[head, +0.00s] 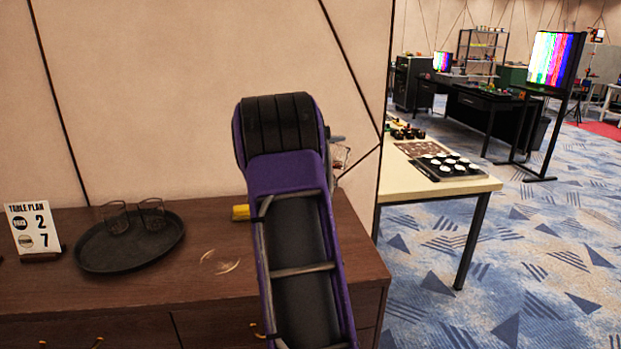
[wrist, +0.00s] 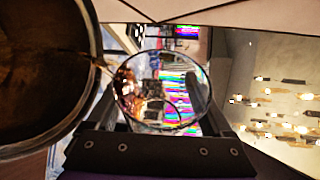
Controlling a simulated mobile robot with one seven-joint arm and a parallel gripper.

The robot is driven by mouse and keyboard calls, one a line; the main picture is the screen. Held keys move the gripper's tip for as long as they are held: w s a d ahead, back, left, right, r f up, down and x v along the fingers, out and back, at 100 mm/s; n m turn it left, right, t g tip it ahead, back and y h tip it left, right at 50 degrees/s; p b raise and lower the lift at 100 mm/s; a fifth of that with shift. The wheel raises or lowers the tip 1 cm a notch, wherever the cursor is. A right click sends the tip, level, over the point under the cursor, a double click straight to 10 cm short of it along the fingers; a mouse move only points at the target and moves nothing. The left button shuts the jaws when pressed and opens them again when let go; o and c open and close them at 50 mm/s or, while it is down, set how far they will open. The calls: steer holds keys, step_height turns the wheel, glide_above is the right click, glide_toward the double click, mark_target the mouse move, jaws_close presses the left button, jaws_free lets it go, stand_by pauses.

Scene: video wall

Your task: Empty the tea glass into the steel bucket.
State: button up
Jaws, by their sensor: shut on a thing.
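My gripper (wrist: 165,100) is shut on a clear tea glass (wrist: 190,75), whose round mouth shows in the wrist view. Brown tea lies along the glass's left side. A thin brown streak runs from there towards a large round vessel (wrist: 98,40) at the left edge, which looks like the steel bucket. Its grey rim is cut off by the picture and its inside looks dark brown. In the head view my purple arm hides the gripper and the bucket; a small part of the glass (head: 341,157) shows right of the arm.
A dark round tray (head: 100,262) with two clear glasses (head: 150,212) stands on the brown cabinet (head: 200,290), beside a table plan card (head: 34,228). A small yellow thing (head: 241,212) lies by my arm. A table (head: 460,188) with a black tray of white cups stands at right.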

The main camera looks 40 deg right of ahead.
steer(key=shift+s+f+n, duration=0.1)
steer(key=shift+f+n, duration=0.05)
steer(key=shift+n, duration=0.15)
steer(key=shift+f, duration=0.1)
steer(key=shift+n+h, duration=0.3)
steer(key=shift+n, duration=0.1)
steer(key=shift+w+a+r+n+p, duration=0.1)
steer(key=shift+w+r+n+p, duration=0.1)
steer(key=shift+r+n+p, duration=0.15)
